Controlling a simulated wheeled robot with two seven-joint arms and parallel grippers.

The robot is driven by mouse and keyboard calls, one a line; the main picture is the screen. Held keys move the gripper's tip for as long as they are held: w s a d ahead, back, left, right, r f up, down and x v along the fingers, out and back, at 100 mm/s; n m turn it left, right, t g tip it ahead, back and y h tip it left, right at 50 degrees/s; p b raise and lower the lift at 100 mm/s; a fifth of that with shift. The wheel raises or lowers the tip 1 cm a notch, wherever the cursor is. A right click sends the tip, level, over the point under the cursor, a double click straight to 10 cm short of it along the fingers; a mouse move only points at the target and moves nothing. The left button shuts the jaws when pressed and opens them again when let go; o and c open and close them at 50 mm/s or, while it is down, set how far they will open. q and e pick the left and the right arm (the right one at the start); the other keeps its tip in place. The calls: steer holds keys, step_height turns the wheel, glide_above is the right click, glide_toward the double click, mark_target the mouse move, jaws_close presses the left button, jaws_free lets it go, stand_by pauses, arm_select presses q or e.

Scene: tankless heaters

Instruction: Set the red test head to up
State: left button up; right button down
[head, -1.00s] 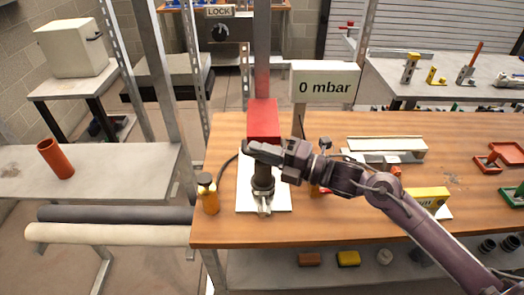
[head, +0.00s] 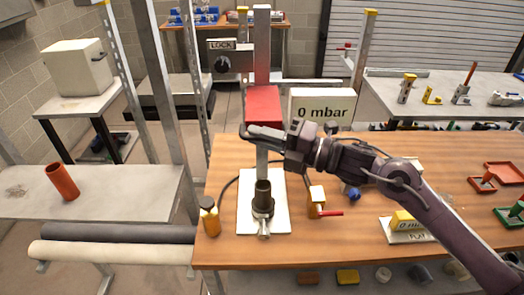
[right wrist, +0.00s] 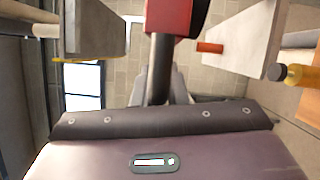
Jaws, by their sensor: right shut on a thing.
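My left gripper is not in view.
A "0 mbar" display (head: 322,108) stands close to the right of the head, behind my wrist. A panel marked LOCK with a black knob (head: 222,64) is behind left.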

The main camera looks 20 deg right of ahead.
steer(key=shift+w+d+r, duration=0.1)
steer(key=shift+r, duration=0.4)
steer(key=c, duration=1.8)
jaws_free()
steer(key=o, duration=0.3)
steer(key=shift+f, duration=0.15)
steer(key=shift+o, duration=0.2)
steer(key=shift+f, duration=0.1)
steer(key=shift+s+d+f+b, duration=0.1)
steer(key=shift+s+d+b, duration=0.1)
steer(key=shift+b, duration=0.1)
steer(key=b+v, duration=0.3)
steer(key=v, duration=0.4)
